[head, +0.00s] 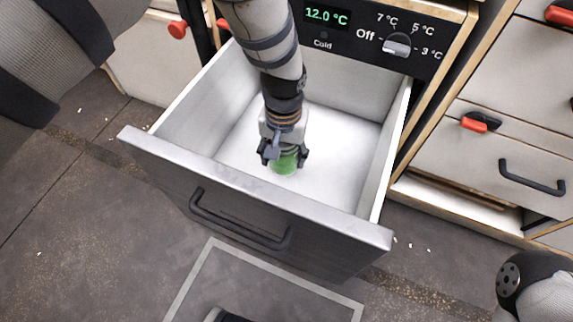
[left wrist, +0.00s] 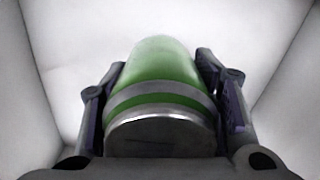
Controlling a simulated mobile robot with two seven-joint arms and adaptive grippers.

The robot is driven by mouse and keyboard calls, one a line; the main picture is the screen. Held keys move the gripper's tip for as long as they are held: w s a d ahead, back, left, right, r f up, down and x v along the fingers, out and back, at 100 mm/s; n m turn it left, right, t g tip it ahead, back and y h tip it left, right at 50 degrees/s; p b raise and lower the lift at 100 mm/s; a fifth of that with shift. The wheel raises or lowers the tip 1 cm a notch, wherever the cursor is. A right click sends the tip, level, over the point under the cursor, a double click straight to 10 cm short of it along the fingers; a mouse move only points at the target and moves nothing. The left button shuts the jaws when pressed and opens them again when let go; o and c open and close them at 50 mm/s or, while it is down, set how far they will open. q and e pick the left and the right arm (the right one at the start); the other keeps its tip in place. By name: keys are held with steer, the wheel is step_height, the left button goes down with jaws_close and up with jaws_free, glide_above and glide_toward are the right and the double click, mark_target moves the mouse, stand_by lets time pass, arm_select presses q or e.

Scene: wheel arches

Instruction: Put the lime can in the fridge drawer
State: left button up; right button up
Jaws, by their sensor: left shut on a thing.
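The lime can (head: 285,163) is green and sits inside the open fridge drawer (head: 172,128). In the left wrist view the can (left wrist: 160,75) shows a grey band and a silver end facing the camera. My left gripper (head: 284,158) reaches down into the drawer with its fingers on both sides of the can, shut on it; the fingers also show in the left wrist view (left wrist: 160,92). The can is over the white drawer floor (head: 335,160); I cannot tell whether it touches it. The right gripper is not in view.
The fridge panel (head: 365,35) above the drawer reads 12.0 °C and has a dial (head: 397,44). The drawer's front has a dark handle (head: 240,222). Wooden-edged cabinets with red latches (head: 474,125) stand at the right. The drawer holds nothing else visible.

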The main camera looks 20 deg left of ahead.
mark_target(284, 166)
arm_select(q)
step_height(284, 166, down, 5)
steer(key=shift+r+b, duration=0.2)
steer(key=shift+b, duration=0.55)
steer(key=shift+r, duration=0.2)
steer(key=shift+f, duration=0.1)
steer(key=o, duration=1.6)
steer(key=shift+f, duration=0.1)
steer(key=shift+o, duration=0.2)
step_height(284, 166, up, 12)
steer(key=p, duration=0.4)
steer(key=shift+r+p, duration=0.2)
steer(key=shift+p, duration=0.1)
